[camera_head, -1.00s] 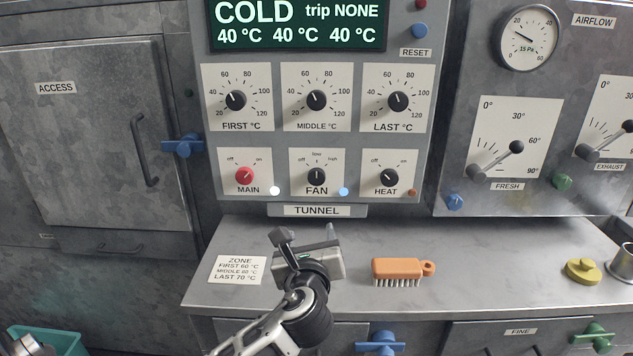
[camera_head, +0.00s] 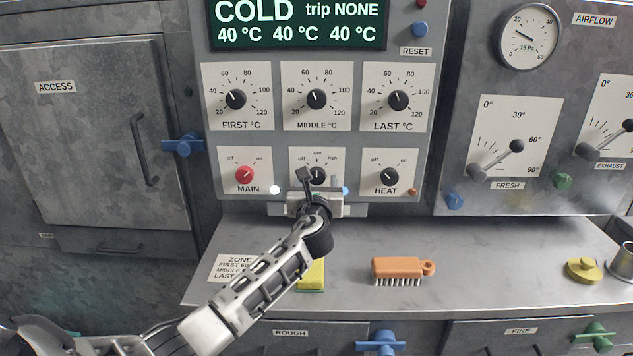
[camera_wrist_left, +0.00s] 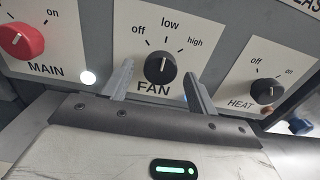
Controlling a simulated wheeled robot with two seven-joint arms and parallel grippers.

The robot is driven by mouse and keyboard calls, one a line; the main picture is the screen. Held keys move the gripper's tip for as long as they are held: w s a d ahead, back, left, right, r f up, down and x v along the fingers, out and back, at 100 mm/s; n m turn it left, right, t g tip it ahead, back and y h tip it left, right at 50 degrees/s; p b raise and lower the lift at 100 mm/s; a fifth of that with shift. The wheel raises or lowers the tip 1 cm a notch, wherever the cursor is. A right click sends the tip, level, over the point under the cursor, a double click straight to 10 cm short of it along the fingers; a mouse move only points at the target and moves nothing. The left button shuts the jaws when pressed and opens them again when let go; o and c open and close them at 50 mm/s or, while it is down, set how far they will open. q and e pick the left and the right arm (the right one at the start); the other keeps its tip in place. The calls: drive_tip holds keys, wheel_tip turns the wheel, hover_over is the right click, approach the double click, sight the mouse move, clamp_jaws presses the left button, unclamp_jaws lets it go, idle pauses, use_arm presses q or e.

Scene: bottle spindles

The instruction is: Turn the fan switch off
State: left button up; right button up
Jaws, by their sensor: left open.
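The fan switch (camera_head: 317,175) is a black knob on a white plate, in the middle of the lower row of the panel. In the left wrist view the fan switch (camera_wrist_left: 160,66) shows its white pointer up at "low", between "off" on the left and "high" on the right. My left gripper (camera_head: 320,186) is in front of this plate and hides its FAN label in the head view. In the left wrist view its open fingers (camera_wrist_left: 160,84) stand on either side below the knob, with nothing between them. My right gripper is out of view.
The red MAIN knob (camera_head: 244,175) is left of the fan plate, the black HEAT knob (camera_head: 389,176) right of it. A lit white lamp (camera_head: 275,190) is near MAIN. On the ledge are a yellow sponge-like block (camera_head: 312,275), partly behind my arm, and an orange brush (camera_head: 398,268).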

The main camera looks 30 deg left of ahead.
use_arm(q)
drive_tip(key=shift+x, duration=0.75)
drive_tip(key=c, duration=1)
drive_tip(key=n, duration=0.4)
drive_tip(key=shift+f+n+b, duration=0.1)
drive_tip(key=shift+n+b, duration=0.2)
drive_tip(key=shift+d+n+b, duration=0.1)
drive_tip(key=shift+n+b, duration=0.35)
drive_tip(key=shift+n, duration=1.65)
